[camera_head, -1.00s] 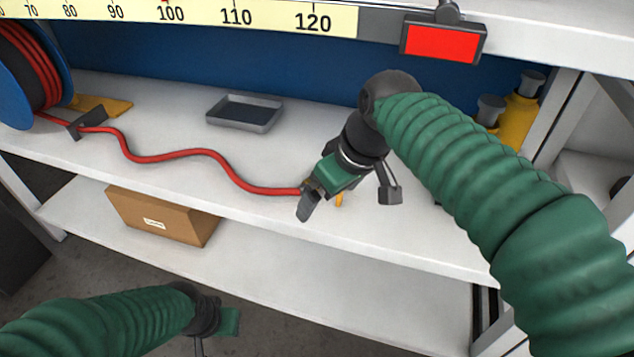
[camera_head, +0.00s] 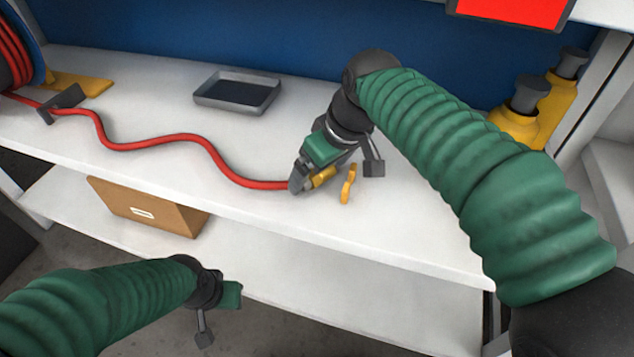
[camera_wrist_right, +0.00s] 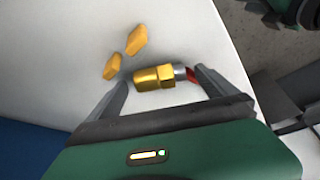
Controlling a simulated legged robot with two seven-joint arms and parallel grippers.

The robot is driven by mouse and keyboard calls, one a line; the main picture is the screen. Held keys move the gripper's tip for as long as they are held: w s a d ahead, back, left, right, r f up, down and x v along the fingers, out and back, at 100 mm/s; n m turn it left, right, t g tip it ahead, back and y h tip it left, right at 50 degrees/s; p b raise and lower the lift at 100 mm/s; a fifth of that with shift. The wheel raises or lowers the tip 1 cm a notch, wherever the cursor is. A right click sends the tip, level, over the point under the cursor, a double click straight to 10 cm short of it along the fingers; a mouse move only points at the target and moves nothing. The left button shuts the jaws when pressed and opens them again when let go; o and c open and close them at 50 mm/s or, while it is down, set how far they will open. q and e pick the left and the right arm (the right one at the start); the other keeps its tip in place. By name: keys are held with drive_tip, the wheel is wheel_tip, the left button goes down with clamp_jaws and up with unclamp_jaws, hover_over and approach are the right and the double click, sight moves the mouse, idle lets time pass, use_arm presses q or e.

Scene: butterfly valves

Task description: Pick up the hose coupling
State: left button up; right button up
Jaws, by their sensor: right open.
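The hose coupling (camera_head: 323,176) is a small brass fitting with a hex section at the end of the red hose (camera_head: 178,140). It lies on the white shelf by the front edge, partly hidden in the head view by my right gripper (camera_head: 306,178). In the right wrist view, the coupling (camera_wrist_right: 155,78) lies crosswise between the two spread fingers of my right gripper (camera_wrist_right: 161,76). The left fingertip is very near its brass end, and the right one is by the hose end. Contact cannot be told. My left gripper (camera_head: 218,310) is low, in front of the shelves; its fingers are unclear.
A grey tray (camera_head: 238,92) stands behind. Yellow bottles (camera_head: 540,105) stand at the back right. A blue hose reel (camera_head: 30,45) is at left. A cardboard box (camera_head: 150,208) sits on the lower shelf.

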drive_tip(key=shift+w+a+f, duration=0.15)
drive_tip(key=shift+f, duration=0.4)
drive_tip(key=shift+r, duration=0.2)
drive_tip(key=c, duration=1.7)
drive_tip(key=shift+c, duration=0.2)
drive_tip(key=shift+r, duration=0.1)
